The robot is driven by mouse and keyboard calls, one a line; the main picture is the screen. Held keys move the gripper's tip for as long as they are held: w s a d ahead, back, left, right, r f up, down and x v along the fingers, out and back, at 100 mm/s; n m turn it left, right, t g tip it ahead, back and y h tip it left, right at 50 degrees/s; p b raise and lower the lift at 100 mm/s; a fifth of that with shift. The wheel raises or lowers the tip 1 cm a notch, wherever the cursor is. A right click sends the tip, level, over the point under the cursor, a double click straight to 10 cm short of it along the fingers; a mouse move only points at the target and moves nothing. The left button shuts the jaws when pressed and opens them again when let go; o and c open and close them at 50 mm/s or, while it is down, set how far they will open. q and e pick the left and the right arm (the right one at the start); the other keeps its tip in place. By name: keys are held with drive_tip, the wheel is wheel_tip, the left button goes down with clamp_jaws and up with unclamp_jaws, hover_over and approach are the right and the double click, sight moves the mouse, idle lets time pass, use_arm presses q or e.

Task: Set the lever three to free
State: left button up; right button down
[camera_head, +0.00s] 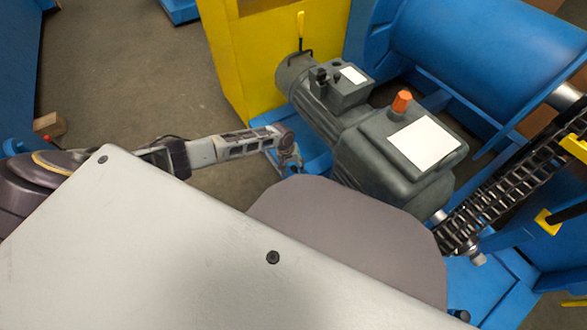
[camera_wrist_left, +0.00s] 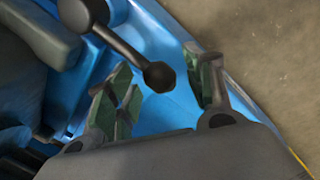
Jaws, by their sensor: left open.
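A black lever arm with a round dark knob (camera_wrist_left: 159,76) shows in the left wrist view, above a blue surface. My left gripper (camera_head: 291,161) is beside the grey motor's near left end in the head view. In the left wrist view its green-padded fingers (camera_wrist_left: 162,86) are open, with the knob in the gap between them. I cannot tell whether a pad touches it. No label shows on this lever, so I cannot tell its number or its setting. In the head view the knob is not clearly seen. My right gripper is not in view.
The grey motor and gearbox (camera_head: 385,160) stand on a blue base, right of my left gripper. Behind is a yellow post (camera_head: 225,55) with a thin yellow-handled lever (camera_head: 300,30). A blue drum (camera_head: 480,50) and a chain (camera_head: 510,190) lie right. Bare floor (camera_head: 120,75) is left.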

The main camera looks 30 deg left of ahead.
use_arm(q)
drive_tip(key=shift+f, duration=0.1)
clamp_jaws()
idle(0.4)
drive_tip(key=shift+s, duration=0.1)
